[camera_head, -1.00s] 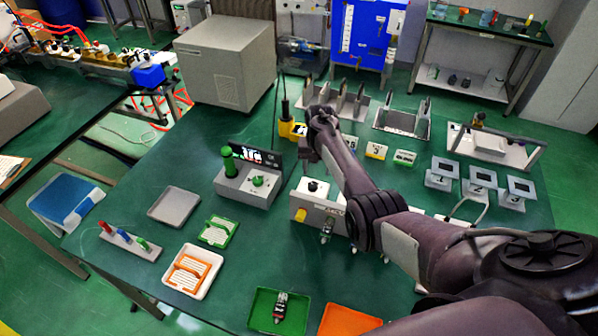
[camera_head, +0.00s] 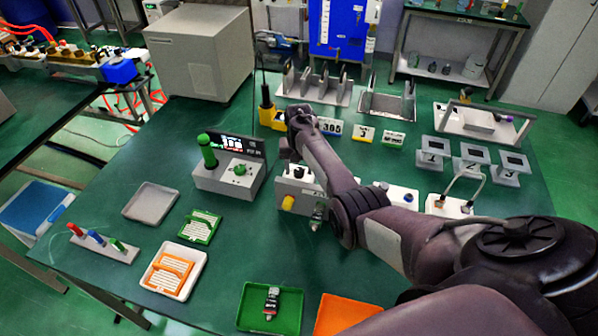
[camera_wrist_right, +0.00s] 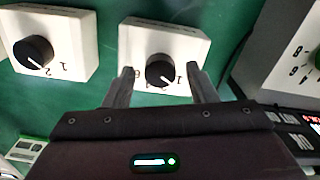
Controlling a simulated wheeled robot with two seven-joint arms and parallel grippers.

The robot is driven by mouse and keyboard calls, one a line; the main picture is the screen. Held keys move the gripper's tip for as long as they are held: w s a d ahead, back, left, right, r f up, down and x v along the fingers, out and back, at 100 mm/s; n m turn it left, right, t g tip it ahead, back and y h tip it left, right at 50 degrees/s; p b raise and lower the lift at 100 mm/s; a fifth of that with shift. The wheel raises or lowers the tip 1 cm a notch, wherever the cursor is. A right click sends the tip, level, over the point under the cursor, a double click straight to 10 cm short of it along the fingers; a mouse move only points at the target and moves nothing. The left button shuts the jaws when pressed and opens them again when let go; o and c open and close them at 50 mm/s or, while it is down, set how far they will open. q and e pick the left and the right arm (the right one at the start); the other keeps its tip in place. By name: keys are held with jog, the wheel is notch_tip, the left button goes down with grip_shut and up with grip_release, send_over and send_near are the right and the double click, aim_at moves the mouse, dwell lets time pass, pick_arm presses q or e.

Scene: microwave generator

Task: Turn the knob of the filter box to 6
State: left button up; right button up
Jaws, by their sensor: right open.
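In the right wrist view the spread fingertips of the gripper (camera_wrist_right: 160,70) lie on either side of this black knob (camera_wrist_right: 160,72) in the picture; contact cannot be told. The knob's white pointer slants to the lower right, near a 1. No label reading "filter" is legible. My left gripper is out of view.
A second white box (camera_wrist_right: 75,58) with a black knob stands left in the wrist view. A grey box (camera_head: 215,180) with a green handle and display stands close to the left. Number stands (camera_head: 428,152) are at the right.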

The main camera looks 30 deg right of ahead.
jog(key=shift+c, duration=0.9)
jog(key=c, duration=0.8)
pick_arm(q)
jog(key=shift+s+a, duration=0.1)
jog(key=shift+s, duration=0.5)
